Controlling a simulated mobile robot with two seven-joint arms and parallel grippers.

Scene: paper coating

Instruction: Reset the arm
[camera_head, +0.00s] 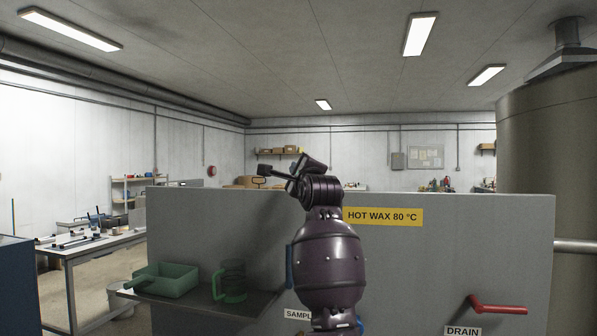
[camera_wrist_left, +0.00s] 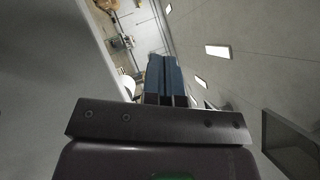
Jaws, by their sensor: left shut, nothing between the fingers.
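One dark purple arm of mine (camera_head: 328,262) stands upright at the centre of the head view, in front of a grey tank wall (camera_head: 230,225). Its bent wrist is near the wall's top edge, with a slim dark end piece pointing left. Finger detail is too small to tell there. In the left wrist view, my left gripper (camera_wrist_left: 164,78) shows two blue-grey fingers shut together with nothing between them. They point away toward the far room and ceiling. No second gripper shows in either view.
A red drain handle (camera_head: 498,306) sticks out at lower right. A workbench (camera_head: 92,243) stands at left. A large cylindrical vessel (camera_head: 545,150) rises at right.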

